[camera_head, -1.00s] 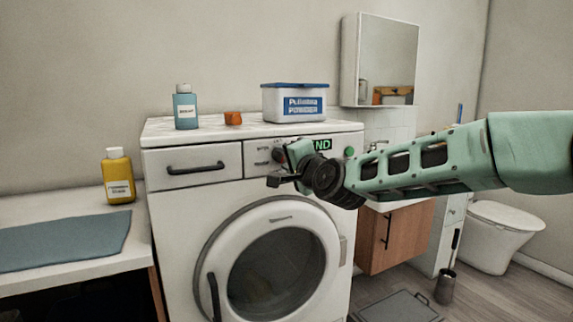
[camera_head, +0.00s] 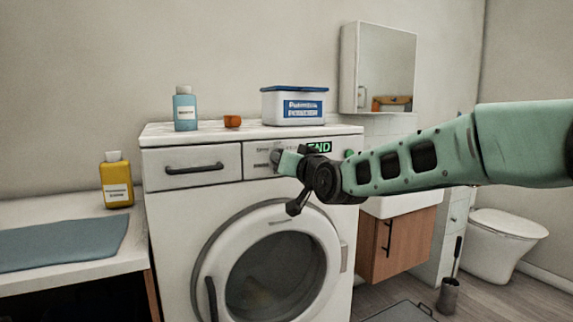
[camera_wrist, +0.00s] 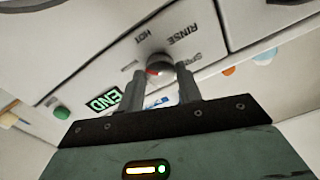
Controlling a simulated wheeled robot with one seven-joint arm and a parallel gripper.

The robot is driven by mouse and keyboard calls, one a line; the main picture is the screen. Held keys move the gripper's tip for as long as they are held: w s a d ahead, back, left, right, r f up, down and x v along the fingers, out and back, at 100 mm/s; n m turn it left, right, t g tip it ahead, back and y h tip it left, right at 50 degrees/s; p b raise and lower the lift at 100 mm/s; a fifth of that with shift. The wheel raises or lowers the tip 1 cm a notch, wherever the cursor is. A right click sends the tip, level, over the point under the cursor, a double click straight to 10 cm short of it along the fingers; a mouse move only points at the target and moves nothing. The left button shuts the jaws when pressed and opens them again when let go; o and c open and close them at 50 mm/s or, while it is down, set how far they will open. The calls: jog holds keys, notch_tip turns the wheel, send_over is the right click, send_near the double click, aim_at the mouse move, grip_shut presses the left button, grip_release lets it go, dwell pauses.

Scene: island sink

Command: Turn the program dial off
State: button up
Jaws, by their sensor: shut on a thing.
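The washing machine (camera_head: 165,210) stands against the wall with its round door closed. Its program dial (camera_wrist: 158,66) is a grey knob with a red mark, among the printed words RINSE, HOT and SPIN in the wrist view. My gripper (camera_wrist: 160,78) is at the dial, with one finger on each side of it, shut on it. In the head view my gripper (camera_head: 283,160) reaches the control panel from the right and covers part of the dial. The wrist looks rolled. A green END display (camera_head: 319,147) is lit beside the dial.
A green button (camera_head: 349,154) sits right of the display. A drawer handle (camera_head: 194,168) projects at left.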

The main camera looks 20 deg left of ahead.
jog(key=n+b, duration=0.5)
jog(key=n, duration=0.9)
jog(key=n+b, duration=0.6)
jog(key=n, duration=0.8)
jog(key=shift+w+d, duration=0.15)
jog(key=shift+r, duration=0.1)
jog(key=o, duration=1)
jog(key=shift+b, duration=0.3)
